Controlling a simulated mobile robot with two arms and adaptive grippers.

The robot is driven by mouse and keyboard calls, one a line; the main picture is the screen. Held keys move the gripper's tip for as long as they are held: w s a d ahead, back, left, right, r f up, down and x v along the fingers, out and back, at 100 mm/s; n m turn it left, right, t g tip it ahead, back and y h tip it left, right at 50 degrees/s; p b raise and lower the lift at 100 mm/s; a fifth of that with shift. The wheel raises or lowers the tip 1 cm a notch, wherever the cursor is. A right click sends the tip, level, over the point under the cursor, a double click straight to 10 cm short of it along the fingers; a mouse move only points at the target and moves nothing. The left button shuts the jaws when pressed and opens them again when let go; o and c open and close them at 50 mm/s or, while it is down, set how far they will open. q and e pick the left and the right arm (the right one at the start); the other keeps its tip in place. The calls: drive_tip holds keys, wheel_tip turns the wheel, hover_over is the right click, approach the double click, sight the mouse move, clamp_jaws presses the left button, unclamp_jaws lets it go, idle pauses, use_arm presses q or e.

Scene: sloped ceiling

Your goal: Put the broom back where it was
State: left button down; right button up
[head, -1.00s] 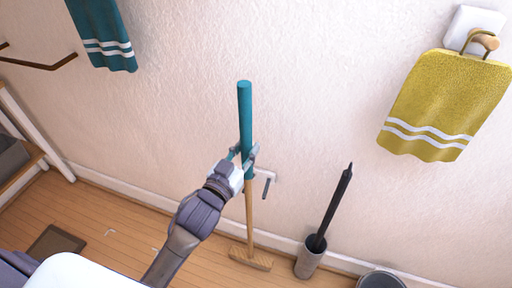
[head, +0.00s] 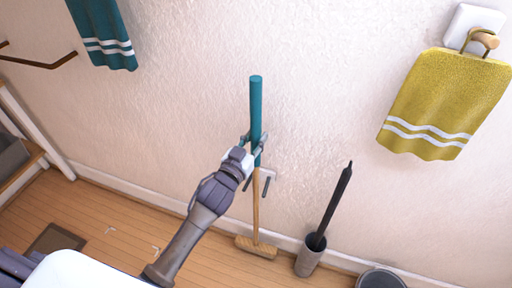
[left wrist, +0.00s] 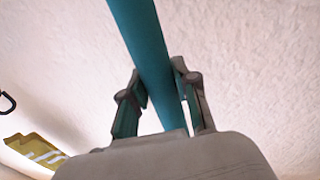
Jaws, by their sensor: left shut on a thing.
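The broom (head: 256,105) stands near upright by the wall, with a teal upper handle, a wooden lower shaft and a brush head (head: 256,247) low near the baseboard. My left gripper (head: 254,146) is shut around the teal handle. In the left wrist view the handle (left wrist: 146,45) runs up between its two fingers (left wrist: 160,98). A small wall holder (head: 267,186) with grey prongs is just below the gripper. The shaft appears between the prongs in the picture; I cannot tell whether it is seated in them or whether the brush touches the floor.
A dark brush in a grey holder (head: 310,258) and a round bin (head: 381,279) stand on the floor to the right. A yellow towel (head: 430,105) and a teal towel (head: 103,35) hang on the wall. A shelf (head: 20,170) is at the left.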

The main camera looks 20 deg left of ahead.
use_arm(q)
wheel_tip(320, 180, down, 3)
drive_tip(key=shift+f, duration=0.1)
drive_tip(key=shift+w+f, duration=0.25)
drive_tip(key=shift+f, duration=0.05)
drive_tip(key=c, duration=1.3)
unclamp_jaws()
drive_tip(key=shift+f+b, duration=0.25)
drive_tip(key=shift+b, duration=0.05)
drive_tip(key=o, duration=0.4)
drive_tip(key=shift+o, duration=0.2)
